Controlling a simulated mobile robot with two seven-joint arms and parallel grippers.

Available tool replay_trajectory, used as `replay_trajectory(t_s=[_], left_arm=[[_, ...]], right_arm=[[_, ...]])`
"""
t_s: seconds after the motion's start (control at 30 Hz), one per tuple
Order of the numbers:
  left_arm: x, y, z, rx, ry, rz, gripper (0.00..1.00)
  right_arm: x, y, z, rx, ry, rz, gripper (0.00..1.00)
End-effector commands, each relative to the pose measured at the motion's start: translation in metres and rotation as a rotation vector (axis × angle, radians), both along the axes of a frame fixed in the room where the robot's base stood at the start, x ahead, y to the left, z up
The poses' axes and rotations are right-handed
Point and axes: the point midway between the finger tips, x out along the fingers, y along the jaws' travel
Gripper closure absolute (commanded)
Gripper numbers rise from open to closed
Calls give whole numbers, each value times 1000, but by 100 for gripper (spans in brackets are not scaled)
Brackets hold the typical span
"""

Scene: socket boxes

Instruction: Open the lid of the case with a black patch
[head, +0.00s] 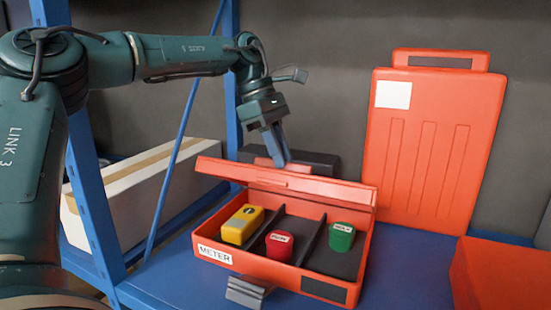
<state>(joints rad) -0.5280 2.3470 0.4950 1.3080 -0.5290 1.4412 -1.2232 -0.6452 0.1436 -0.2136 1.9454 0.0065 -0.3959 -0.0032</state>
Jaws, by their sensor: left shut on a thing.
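The orange case (270,262) stands on the blue shelf with a white METER label and a black patch (323,289) on its front. Its lid (318,187) is raised at the back, so the inside shows. Inside, a yellow block (242,224), a red piece (279,245) and a green piece (342,237) sit in compartments split by dark dividers. My left gripper (279,156) comes down from above and is shut at the lid's upper edge; the exact contact is small in view.
A large orange case (430,150) with a white label stands upright behind. Another orange box (500,275) is at the right edge. A dark case (318,163) lies behind the lid. A white box (140,195) and blue shelf posts (95,190) are at left.

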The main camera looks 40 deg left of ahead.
Motion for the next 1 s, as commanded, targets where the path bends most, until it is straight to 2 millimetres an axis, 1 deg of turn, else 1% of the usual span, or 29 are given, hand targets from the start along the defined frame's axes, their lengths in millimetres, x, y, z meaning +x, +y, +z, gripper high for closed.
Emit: replay_trajectory(t_s=[0.07,0.4,0.43,0.6,0.9,1.0], left_arm=[[3,2,0,4,-8,3,100],[3,2,-1,4,-4,4,100],[3,2,-1,4,-4,4,80],[2,2,-1,3,-1,3,66],[2,1,0,1,-1,3,65],[2,2,3,2,-1,3,65]], right_arm=[[0,0,0,-1,0,1,64],[0,0,1,0,-1,1,64],[0,0,1,0,-1,1,64],[-1,0,1,0,-1,1,64],[-1,0,1,0,-1,1,64],[-1,-1,0,0,-1,1,64]])
